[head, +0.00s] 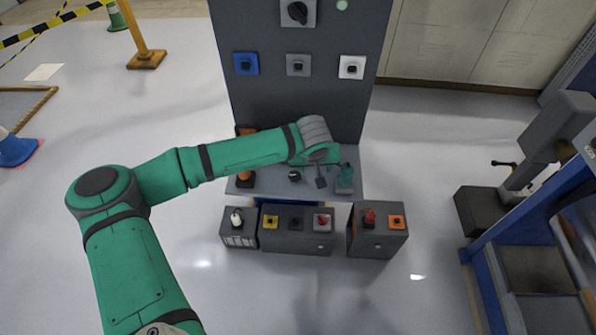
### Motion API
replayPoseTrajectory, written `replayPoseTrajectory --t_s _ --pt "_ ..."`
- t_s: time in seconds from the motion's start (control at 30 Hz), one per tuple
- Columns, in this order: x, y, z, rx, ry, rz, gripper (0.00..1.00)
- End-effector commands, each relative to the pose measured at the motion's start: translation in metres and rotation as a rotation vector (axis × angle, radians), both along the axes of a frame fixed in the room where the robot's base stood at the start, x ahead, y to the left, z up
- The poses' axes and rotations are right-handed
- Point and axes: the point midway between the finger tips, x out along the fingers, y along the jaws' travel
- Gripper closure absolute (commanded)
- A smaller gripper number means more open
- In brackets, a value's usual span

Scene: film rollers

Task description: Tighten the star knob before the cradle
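My green arm reaches in from the lower left, and my gripper (320,180) hangs over the right part of a grey shelf (270,184) in front of a tall dark panel. One dark finger shows plainly; the opening between the fingers is not clear. A small black knob (294,176) sits on the shelf, left of the gripper. A teal piece on a grey block (344,185) stands right of the gripper; contact cannot be told. Which of these is the star knob is too small to tell. I cannot make out the cradle for certain.
The dark panel (300,100) carries blue, grey and white plates with knobs. Low grey boxes (377,243) with coloured knobs stand in front of the shelf. A blue-framed bench (500,285) is at right. Open floor lies left and between.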

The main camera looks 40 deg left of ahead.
Motion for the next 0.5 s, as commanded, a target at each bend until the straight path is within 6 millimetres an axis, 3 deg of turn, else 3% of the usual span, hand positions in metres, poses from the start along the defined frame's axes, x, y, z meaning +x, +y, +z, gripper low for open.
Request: replayPoseTrajectory --t_s 0.03,0.17,0.33,0.5 --pt "-0.011 0.019 0.001 0.026 0.024 0.031 0.46" --pt "-0.027 0.044 0.001 0.058 0.063 0.081 0.46" --pt "-0.028 0.052 -0.008 0.066 0.074 0.094 0.46" --pt "-0.020 0.058 -0.032 0.067 0.074 0.092 0.46"
